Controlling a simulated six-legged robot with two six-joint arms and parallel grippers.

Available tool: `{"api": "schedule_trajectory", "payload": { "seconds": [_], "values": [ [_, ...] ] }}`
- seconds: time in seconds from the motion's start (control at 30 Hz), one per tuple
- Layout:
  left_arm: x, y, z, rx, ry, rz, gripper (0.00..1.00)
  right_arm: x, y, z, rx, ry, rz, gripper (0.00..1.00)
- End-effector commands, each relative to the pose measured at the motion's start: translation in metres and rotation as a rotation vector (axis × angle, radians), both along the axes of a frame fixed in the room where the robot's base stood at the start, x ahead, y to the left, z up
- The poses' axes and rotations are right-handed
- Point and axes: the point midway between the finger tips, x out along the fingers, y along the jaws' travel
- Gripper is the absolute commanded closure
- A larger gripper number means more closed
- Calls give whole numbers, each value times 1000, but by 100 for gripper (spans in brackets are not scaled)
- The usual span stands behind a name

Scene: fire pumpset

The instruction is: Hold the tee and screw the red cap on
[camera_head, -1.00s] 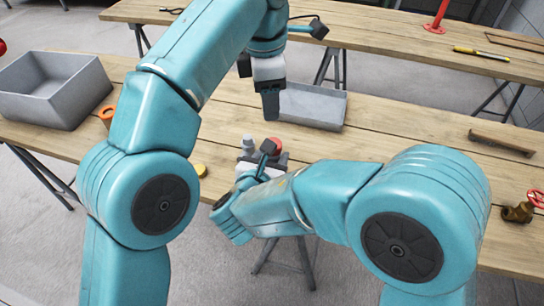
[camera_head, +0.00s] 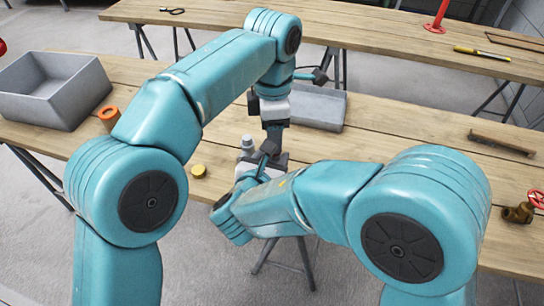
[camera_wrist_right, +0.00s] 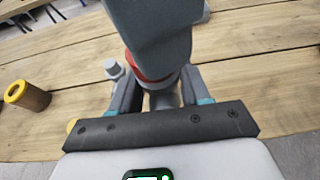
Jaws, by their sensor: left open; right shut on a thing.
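The tee (camera_wrist_right: 165,98) is grey and sits between the fingers of my right gripper (camera_wrist_right: 158,92), which is shut on it. The red cap (camera_wrist_right: 152,78) shows as a red band above the tee in the right wrist view. In the head view the cap is hidden behind my left gripper (camera_head: 273,143). The left gripper points down over the tee, at the cap, with its jaws open. It also shows in the right wrist view (camera_wrist_right: 150,40), covering most of the cap. Whether its fingers touch the cap cannot be told. My right gripper (camera_head: 268,162) is partly hidden by its own arm in the head view.
A small grey fitting (camera_head: 247,143) stands beside the tee. A yellow cap (camera_head: 198,171) and an orange-rimmed cylinder (camera_head: 109,117) are left. A grey bin (camera_head: 50,92) is far left, a grey tray (camera_head: 318,108) behind. A brass valve (camera_head: 518,213) is at the right.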

Motion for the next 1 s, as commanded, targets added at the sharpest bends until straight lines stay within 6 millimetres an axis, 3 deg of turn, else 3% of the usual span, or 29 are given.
{"api": "schedule_trajectory", "payload": {
  "seconds": [0.2,0.53,0.57,0.7,0.87,1.0],
  "values": [
    [0,1,-21,1,0,2,50,0,0,1,0,-2,0,100],
    [1,0,-24,0,-1,2,50,0,0,1,0,-2,0,100],
    [1,0,-24,0,-1,2,53,0,0,1,0,-2,0,100],
    [1,0,-24,0,-1,2,96,0,0,1,0,-2,0,100],
    [1,0,-24,0,-2,-44,96,0,0,1,0,-2,0,100],
    [1,0,-24,2,-3,-298,96,0,0,1,0,-2,0,100]
  ]
}}
